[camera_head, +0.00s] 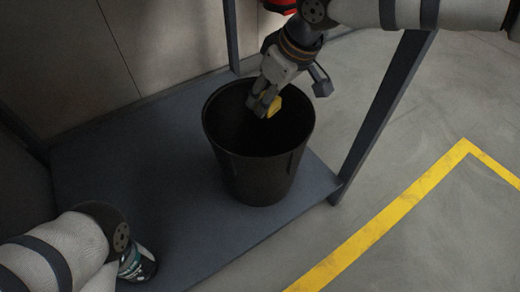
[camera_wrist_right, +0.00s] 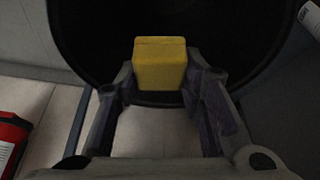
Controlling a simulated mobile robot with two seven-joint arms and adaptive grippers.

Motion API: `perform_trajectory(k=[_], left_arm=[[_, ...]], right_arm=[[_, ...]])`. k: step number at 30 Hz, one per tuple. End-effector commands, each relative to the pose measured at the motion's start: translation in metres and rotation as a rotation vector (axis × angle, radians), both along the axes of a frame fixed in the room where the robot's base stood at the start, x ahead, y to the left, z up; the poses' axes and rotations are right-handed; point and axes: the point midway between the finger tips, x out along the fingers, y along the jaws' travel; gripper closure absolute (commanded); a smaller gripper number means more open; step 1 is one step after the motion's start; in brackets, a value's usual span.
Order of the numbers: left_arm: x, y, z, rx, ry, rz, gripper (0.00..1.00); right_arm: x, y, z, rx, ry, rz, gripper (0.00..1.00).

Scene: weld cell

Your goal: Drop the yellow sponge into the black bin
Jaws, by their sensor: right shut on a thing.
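The yellow sponge (camera_head: 274,106) is a small block held by my right gripper (camera_head: 266,104), over the mouth of the black bin (camera_head: 255,180). In the right wrist view the sponge (camera_wrist_right: 160,64) sits between the two fingers of the gripper (camera_wrist_right: 162,84), with the dark inside of the bin (camera_wrist_right: 90,25) behind it. The bin is round and upright on a dark grey shelf.
The dark shelf (camera_head: 140,165) has free room left of the bin. A shelf post (camera_head: 385,110) stands close right of the bin. A red object (camera_wrist_right: 12,140) shows at the left of the wrist view.

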Motion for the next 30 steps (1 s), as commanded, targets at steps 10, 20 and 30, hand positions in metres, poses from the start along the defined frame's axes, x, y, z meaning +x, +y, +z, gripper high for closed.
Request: perform_trajectory(k=[10, 20, 30], left_arm=[[0.000, 0.000, -0.001, 0.000, 0.000, 0.000, 0.60], [0.000, 0.000, -0.001, 0.000, 0.000, 0.000, 0.60], [0.000, 0.000, -0.001, 0.000, 0.000, 0.000, 0.60]], right_arm=[[0.000, 0.000, -0.012, 0.001, -0.001, 0.000, 0.90], [0.000, 0.000, -0.012, 0.000, -0.001, 0.000, 0.41], [-0.008, -0.012, 0.026, 0.003, -0.005, -0.001, 0.41]])
